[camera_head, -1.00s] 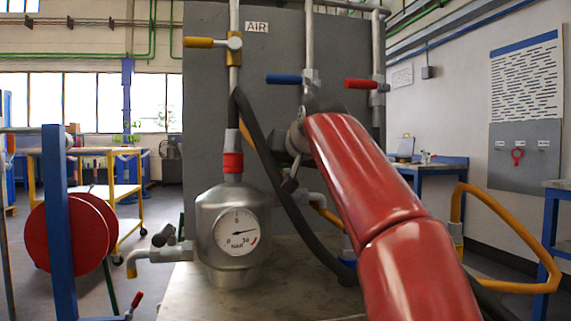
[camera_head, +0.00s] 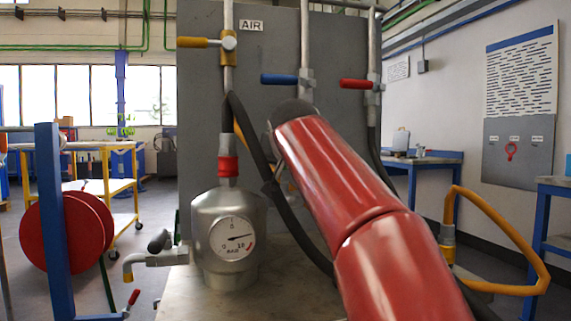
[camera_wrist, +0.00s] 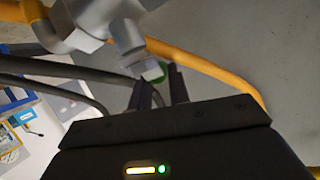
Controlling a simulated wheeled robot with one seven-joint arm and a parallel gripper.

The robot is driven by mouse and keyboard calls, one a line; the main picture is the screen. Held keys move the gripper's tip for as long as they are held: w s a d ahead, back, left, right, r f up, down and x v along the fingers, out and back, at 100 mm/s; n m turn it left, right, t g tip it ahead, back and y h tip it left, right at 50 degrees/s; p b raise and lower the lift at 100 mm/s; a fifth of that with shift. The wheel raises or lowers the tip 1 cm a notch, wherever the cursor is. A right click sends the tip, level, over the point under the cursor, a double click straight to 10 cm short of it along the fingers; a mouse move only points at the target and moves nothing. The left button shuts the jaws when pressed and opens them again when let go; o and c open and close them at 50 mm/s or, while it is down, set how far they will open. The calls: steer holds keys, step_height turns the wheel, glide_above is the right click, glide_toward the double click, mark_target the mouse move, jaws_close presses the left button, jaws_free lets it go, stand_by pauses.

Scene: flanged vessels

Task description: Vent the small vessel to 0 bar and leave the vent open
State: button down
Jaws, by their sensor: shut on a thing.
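The small vessel (camera_head: 222,205) is a silver metal pot on the bench, with a red collar (camera_head: 228,167) on its top pipe. Its round gauge (camera_head: 232,238) has the needle pointing right, well up the scale; the exact value is too small to read. On its left a side pipe (camera_head: 165,258) carries a dark-ended handle (camera_head: 158,240) and ends in a yellow-tipped spout (camera_head: 128,270). My gripper (camera_wrist: 158,90) is shut on a small green piece (camera_wrist: 153,71) beside a grey metal fitting (camera_wrist: 125,35). In the head view my red arm hides the gripper.
A grey panel marked AIR (camera_head: 251,26) stands behind, with yellow (camera_head: 198,43), blue (camera_head: 279,79) and red (camera_head: 355,84) valve handles. A black hose (camera_head: 290,222) runs beside the vessel. A yellow pipe loop (camera_head: 510,290) stands right; a red reel (camera_head: 85,235) stands left.

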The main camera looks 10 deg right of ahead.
steer(key=c, duration=1.3)
jaws_free()
steer(key=v, duration=0.7)
steer(key=shift+s+r, duration=0.15)
steer(key=shift+s, duration=0.2)
